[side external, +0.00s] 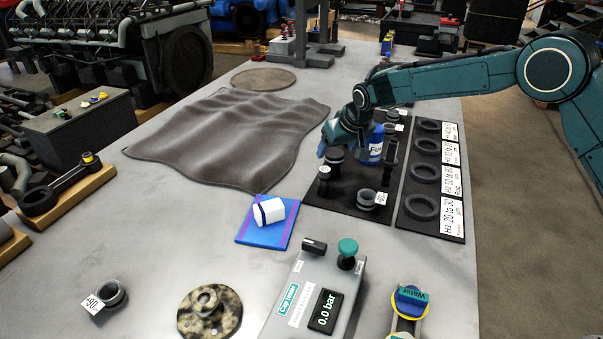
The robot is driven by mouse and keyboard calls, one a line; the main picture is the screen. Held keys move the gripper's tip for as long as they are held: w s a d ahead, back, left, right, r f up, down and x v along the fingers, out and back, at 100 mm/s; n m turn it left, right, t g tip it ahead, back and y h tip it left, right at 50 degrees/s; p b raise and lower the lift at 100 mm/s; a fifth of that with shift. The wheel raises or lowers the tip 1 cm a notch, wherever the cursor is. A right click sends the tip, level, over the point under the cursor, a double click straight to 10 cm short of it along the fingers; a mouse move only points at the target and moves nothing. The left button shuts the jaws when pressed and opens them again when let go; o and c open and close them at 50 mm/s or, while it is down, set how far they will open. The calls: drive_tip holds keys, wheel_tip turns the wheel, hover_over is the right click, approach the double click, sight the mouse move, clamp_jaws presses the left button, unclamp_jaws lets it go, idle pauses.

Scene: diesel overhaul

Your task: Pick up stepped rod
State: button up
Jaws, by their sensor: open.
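My gripper (325,150), teal, hangs over the far left part of a black mat (343,208). It is open, and nothing shows held in it. Several dark parts stand on the mat. A short dark part with a wider top (324,180) stands at the left edge, and another dark part (335,159) stands just under my gripper. A longer dark bar-like part (389,156) stands farther right, beside a blue container (372,150). I cannot tell for sure which of these is the stepped rod. My gripper hides some of the mat behind it.
A second mat with several black rings (424,175) and labels lies to the right. A tagged ring (367,198) sits at the near mat edge. A blue pad with a white block (269,212), a gauge box (318,295) and a rumpled grey cloth (235,130) lie around.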

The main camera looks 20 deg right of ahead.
sight(332, 151)
drive_tip(key=shift+f, duration=0.1)
drive_tip(key=shift+x, duration=2.5)
drive_tip(key=shift+c, duration=0.2)
drive_tip(key=c, duration=1.4)
clamp_jaws()
drive_tip(key=shift+r, duration=0.25)
drive_tip(key=shift+r, duration=0.5)
wheel_tip(332, 151, up, 19)
